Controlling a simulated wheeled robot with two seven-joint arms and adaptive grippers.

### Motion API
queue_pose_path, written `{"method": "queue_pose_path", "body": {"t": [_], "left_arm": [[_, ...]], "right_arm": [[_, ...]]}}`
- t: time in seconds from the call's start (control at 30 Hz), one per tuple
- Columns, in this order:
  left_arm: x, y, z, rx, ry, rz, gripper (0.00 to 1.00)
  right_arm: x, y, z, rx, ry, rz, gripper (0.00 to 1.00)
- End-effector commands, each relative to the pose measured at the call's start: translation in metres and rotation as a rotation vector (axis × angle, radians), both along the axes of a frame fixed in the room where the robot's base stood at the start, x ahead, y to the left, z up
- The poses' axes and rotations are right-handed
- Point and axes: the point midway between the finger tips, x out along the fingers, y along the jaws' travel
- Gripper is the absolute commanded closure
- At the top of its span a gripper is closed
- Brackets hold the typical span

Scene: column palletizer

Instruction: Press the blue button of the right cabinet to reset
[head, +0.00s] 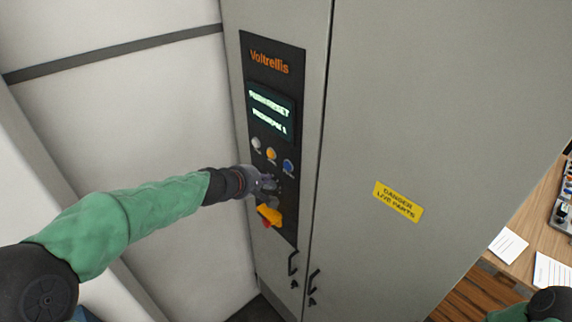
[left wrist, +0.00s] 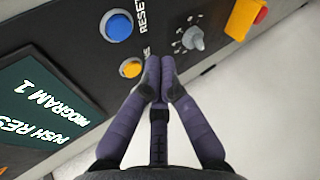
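The cabinet (head: 410,120) carries a black control panel (head: 258,88) labelled Voltrellis. The blue button (head: 288,166) is on the panel, right of a yellow button (head: 271,154) and a white one (head: 257,143). In the left wrist view the blue button (left wrist: 117,26) sits beside the word RESET. My left gripper (head: 268,184) is in front of the panel, just below the button row. In the left wrist view its fingertips (left wrist: 160,62) are together with nothing between them, near the yellow button (left wrist: 131,68) and apart from the blue one. My right gripper is not seen.
A green-lit screen (head: 270,112) reads PUSH RESET, PROGRAM 1. A grey selector knob (left wrist: 193,39) and a yellow and red switch (head: 269,215) are below the buttons. Black handles (head: 293,263) are lower down. A wooden desk (head: 520,222) with papers stands at right.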

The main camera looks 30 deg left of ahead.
Motion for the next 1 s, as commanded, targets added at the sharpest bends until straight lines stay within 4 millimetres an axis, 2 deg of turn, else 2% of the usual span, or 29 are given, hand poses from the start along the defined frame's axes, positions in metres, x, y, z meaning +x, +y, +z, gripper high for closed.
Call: {"method": "queue_pose_path", "body": {"t": [0.2, 0.4, 1.0], "left_arm": [[0.024, -0.010, 0.001, -0.001, 0.001, -0.002, 1.00], [0.036, -0.015, 0.000, 0.000, 0.000, 0.000, 1.00], [0.039, -0.016, 0.000, 0.000, 0.000, 0.000, 1.00]], "right_arm": [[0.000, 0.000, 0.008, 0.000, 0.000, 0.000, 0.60], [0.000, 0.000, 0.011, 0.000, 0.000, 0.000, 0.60], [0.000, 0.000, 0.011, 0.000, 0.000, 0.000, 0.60]]}}
